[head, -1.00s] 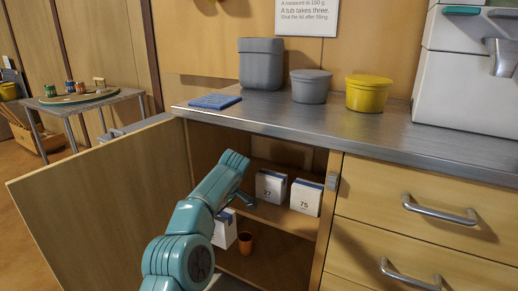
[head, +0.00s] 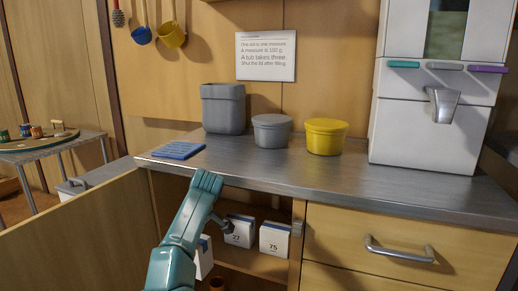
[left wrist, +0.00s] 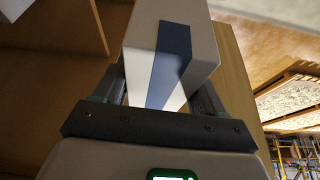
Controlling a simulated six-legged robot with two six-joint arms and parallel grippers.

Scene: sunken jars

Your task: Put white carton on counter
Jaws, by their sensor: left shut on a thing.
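The counter (head: 300,176) is a grey metal top above the cupboard, higher than the carton. My right gripper is in neither view.
Two white cartons, marked 27 (head: 239,232) and 75 (head: 273,239), stand on the cupboard shelf. On the counter are a blue mat (head: 179,150), grey bin (head: 223,110), grey tub (head: 271,132), yellow tub (head: 325,137) and white dispenser (head: 425,135). The front middle is clear.

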